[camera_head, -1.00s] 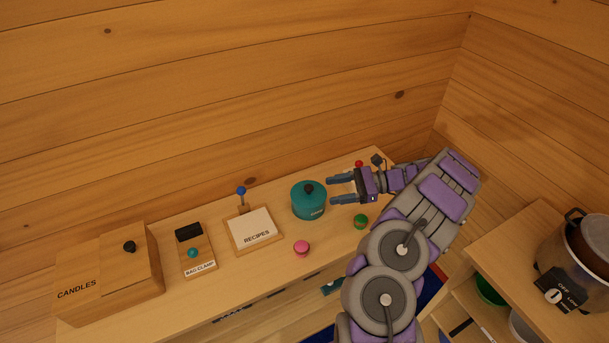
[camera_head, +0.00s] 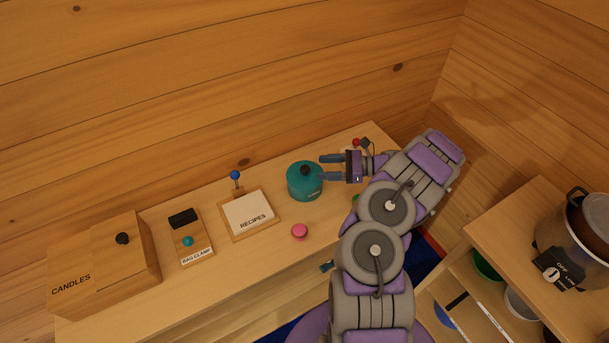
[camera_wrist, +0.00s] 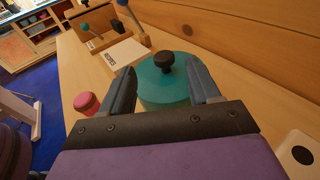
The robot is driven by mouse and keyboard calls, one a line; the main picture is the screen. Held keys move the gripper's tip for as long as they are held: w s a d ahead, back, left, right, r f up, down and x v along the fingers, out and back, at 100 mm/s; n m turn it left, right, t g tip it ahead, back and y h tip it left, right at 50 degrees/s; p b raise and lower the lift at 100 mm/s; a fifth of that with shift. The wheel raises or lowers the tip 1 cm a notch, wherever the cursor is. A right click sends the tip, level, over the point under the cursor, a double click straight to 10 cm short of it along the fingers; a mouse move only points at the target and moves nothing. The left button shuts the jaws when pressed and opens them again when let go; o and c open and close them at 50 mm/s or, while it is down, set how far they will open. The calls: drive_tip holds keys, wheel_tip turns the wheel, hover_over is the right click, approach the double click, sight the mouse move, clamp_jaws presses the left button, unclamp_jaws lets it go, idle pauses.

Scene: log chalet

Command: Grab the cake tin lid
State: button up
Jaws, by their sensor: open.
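The cake tin is a round teal tin (camera_head: 305,188) with a teal lid (camera_head: 297,168) and a black knob (camera_head: 305,170) on top. It stands on the wooden counter near the back wall. My gripper (camera_head: 323,168) is open at the tin's right side, its fingers pointing left toward it. In the wrist view, the lid (camera_wrist: 150,85) and its knob (camera_wrist: 164,61) show between and just beyond the two open fingers (camera_wrist: 163,85). Nothing is held. I cannot tell whether the fingertips touch the lid.
Left along the counter (camera_head: 275,222) are a recipes holder (camera_head: 250,213), a bag clamp (camera_head: 188,240) and a candles box (camera_head: 103,262). A pot (camera_head: 570,245) stands on a separate unit at right.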

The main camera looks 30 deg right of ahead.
sight(305, 167)
drive_tip(key=shift+w+a+f, duration=0.2)
drive_tip(key=shift+w+a, duration=0.15)
drive_tip(key=shift+w, duration=0.1)
drive_tip(key=shift+w+a, duration=0.2)
drive_tip(key=shift+a, duration=0.3)
drive_tip(key=x, duration=0.3)
drive_tip(key=b+x, duration=0.1)
drive_tip(key=x, duration=0.1)
drive_tip(key=shift+w+f, duration=0.15)
drive_tip(key=shift+f, duration=0.15)
drive_tip(key=shift+d, duration=0.25)
drive_tip(key=shift+c, duration=0.4)
drive_tip(key=shift+a, duration=0.2)
drive_tip(key=c, duration=1)
drive_tip(key=shift+d+r, duration=0.1)
drive_tip(key=shift+r, duration=0.1)
